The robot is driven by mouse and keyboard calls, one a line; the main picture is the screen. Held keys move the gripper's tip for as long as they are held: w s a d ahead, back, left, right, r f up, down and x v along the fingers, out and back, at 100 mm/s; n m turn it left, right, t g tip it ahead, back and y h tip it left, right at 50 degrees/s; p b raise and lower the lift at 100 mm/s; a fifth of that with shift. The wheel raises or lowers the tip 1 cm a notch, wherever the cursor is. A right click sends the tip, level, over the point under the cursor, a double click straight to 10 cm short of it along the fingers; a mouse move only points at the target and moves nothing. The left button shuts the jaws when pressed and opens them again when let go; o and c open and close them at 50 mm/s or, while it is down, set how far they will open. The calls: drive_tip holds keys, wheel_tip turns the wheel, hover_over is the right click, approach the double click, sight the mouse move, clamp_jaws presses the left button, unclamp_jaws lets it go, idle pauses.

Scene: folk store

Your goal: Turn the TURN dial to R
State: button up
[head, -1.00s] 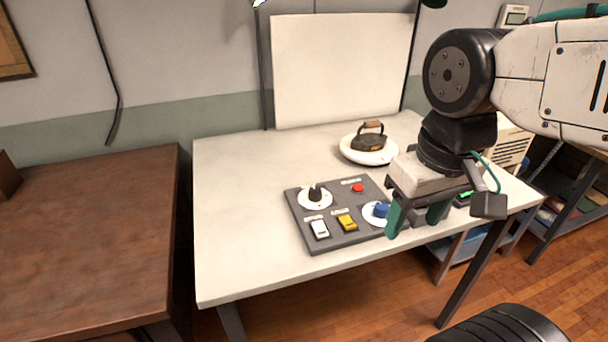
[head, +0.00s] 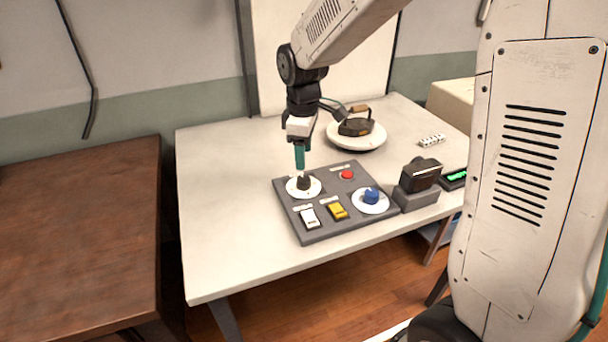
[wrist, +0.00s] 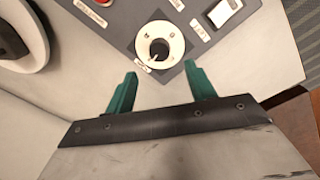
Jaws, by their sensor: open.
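A dark grey panel (head: 320,222) lies on the pale table and carries two dials. The black-knobbed dial (head: 303,183) has a white round plate and sits at the panel's far left corner. It also shows in the wrist view (wrist: 158,47), with small marks and a label too small to read. The blue-knobbed dial (head: 371,196) is at the panel's right. I cannot tell from the labels which is TURN. My gripper (head: 300,166) points down above the black dial. In the wrist view its teal fingers (wrist: 160,70) are apart and empty, with the black knob beyond the tips.
An iron (head: 356,124) rests on a white plate (head: 343,138) behind. A dark box-shaped device (head: 420,175) stands right of the panel. The table's left side is clear.

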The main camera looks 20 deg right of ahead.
sight(304, 179)
drive_tip(key=f, duration=0.8)
drive_tip(key=shift+w+d, duration=0.1)
drive_tip(key=shift+w, duration=0.15)
drive_tip(key=shift+c, duration=0.3)
drive_tip(key=shift+r, duration=0.1)
drive_tip(key=c, duration=0.9)
